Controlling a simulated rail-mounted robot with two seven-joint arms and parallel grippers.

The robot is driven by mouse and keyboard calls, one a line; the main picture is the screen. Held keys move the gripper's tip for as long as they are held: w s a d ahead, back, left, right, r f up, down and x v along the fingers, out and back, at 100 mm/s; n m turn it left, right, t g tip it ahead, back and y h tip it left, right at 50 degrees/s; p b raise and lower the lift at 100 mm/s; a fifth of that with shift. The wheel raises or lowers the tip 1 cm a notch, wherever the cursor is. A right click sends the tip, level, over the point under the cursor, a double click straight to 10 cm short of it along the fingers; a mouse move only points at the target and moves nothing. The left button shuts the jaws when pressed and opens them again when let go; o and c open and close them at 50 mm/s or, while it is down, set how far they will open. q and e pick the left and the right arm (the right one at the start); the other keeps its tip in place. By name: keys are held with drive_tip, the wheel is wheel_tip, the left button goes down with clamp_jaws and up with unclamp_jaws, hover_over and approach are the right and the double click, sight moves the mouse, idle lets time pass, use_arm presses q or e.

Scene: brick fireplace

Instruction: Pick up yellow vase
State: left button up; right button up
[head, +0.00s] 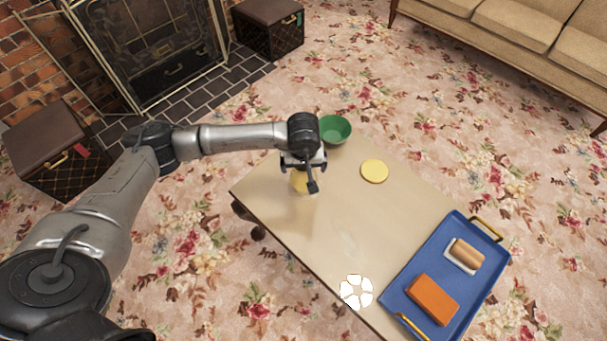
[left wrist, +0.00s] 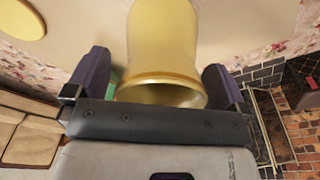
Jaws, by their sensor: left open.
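The yellow vase (left wrist: 163,45) fills the upper middle of the left wrist view, its round open rim toward the gripper. In the head view only a small part of the vase (head: 299,182) shows below my left gripper (head: 304,178), near the table's far left end. My left gripper also shows in the left wrist view (left wrist: 163,85), with one dark finger on each side of the vase's rim. It is open, and gaps show between the fingers and the vase. Most of the vase is hidden by the gripper in the head view. My right gripper is not in view.
A green bowl (head: 335,129) stands just beyond my left gripper. A flat yellow disc (head: 374,171) lies right of it. A blue tray (head: 405,279) holds an orange block (head: 432,299) and a tan roll (head: 466,254). A white flower-shaped piece (head: 356,291) lies at the near edge.

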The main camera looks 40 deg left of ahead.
use_arm(q)
drive_tip(key=c, duration=1)
